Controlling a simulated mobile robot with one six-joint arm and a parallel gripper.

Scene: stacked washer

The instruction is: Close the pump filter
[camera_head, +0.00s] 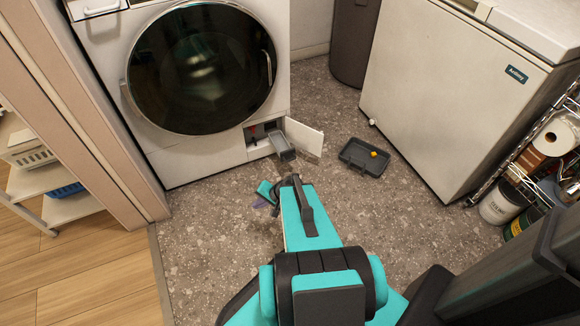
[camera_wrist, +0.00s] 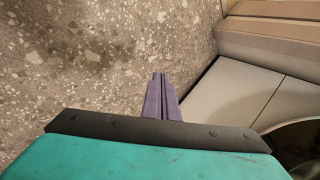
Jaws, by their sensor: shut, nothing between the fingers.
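The white washer (camera_head: 205,152) has a small compartment open at its lower right front. A white flap (camera_head: 305,137) stands swung open to the right of it. A grey pump filter part (camera_head: 282,146) sticks out of the opening, and a small red part (camera_head: 253,130) shows inside to its left. My gripper (camera_head: 264,197) is low in front of the washer, apart from the filter and left of it. In the wrist view its purple fingers (camera_wrist: 160,80) are together with nothing between them. The washer's white front (camera_wrist: 212,105) shows on the right there; the filter is out of that view.
A dark tray (camera_head: 354,160) with a small yellow object (camera_head: 374,154) lies on the floor to the right of the flap. A white chest freezer (camera_head: 450,90) and a wire rack (camera_head: 528,160) stand right. A wooden door frame (camera_head: 95,130) is left. Speckled floor (camera_head: 205,235) is clear.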

